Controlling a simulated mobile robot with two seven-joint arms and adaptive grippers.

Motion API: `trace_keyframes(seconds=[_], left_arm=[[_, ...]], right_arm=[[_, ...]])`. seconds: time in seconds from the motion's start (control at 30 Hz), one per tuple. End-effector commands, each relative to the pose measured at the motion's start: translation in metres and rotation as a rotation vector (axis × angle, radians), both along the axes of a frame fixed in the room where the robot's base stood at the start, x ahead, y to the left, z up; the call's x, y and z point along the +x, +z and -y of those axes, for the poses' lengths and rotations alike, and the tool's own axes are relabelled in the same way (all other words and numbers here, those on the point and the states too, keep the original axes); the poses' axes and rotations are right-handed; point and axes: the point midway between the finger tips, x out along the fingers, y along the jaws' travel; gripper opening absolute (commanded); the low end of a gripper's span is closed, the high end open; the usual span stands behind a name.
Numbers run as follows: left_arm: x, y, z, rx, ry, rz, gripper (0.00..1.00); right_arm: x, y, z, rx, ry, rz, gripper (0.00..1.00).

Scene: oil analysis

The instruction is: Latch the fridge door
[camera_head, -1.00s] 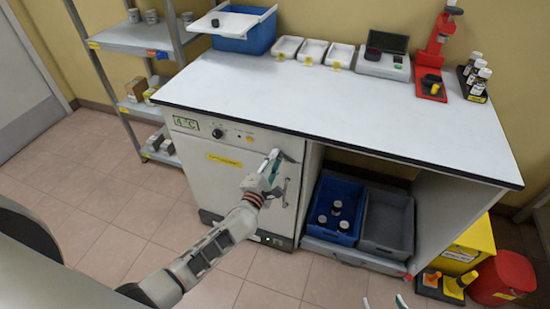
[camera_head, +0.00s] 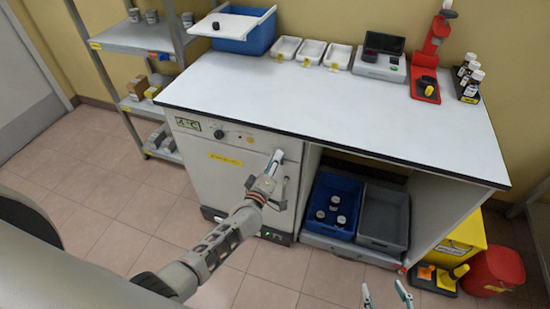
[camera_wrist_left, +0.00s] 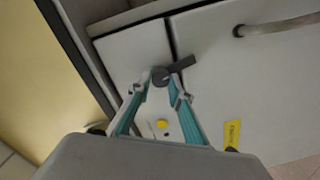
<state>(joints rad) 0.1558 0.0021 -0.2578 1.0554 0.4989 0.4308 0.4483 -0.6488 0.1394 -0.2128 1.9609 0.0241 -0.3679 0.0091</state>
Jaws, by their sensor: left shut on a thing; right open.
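The white fridge (camera_head: 222,178) stands under the left part of the bench, with its door shut or nearly so. My left gripper (camera_head: 272,174) is at the upper right of the fridge front and hides the latch in the head view. In the left wrist view, the fingers of my left gripper (camera_wrist_left: 164,76) are closed around the dark grey latch (camera_wrist_left: 181,68). The latch arm reaches across the dark seam between the control panel and the door (camera_wrist_left: 225,75). My right gripper (camera_head: 386,294) is open and empty at the bottom edge of the head view.
A curved door handle (camera_wrist_left: 275,25) is near the latch. Right of the fridge, an open bay holds a blue crate (camera_head: 330,205) with bottles and a grey crate (camera_head: 383,215). A yellow bin (camera_head: 462,245) and red bin (camera_head: 494,271) stand at the right.

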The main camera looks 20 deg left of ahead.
Motion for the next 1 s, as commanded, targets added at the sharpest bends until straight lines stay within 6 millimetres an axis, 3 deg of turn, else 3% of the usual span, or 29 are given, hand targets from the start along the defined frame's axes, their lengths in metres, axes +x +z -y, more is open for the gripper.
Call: trace_keyframes(seconds=[0.4,0.93,0.97,1.0], left_arm=[[-0.0001,0.0002,-0.0002,0.176,0.001,0.006,0.0],[0.0,0.0001,-0.0004,0.199,0.001,0.006,0.0],[0.0,0.0001,-0.0003,0.199,0.001,0.007,0.25],[0.0,0.0001,-0.0004,0.199,0.001,0.007,0.35]], right_arm=[[-0.0027,-0.0015,0.0067,-0.01,-0.01,-0.015,0.54],[-0.0025,-0.0009,0.0075,-0.009,-0.012,-0.014,0.54],[-0.0026,-0.0009,0.0071,-0.009,-0.012,-0.014,0.54],[-0.0026,-0.0008,0.0067,-0.009,-0.011,-0.015,0.54]])
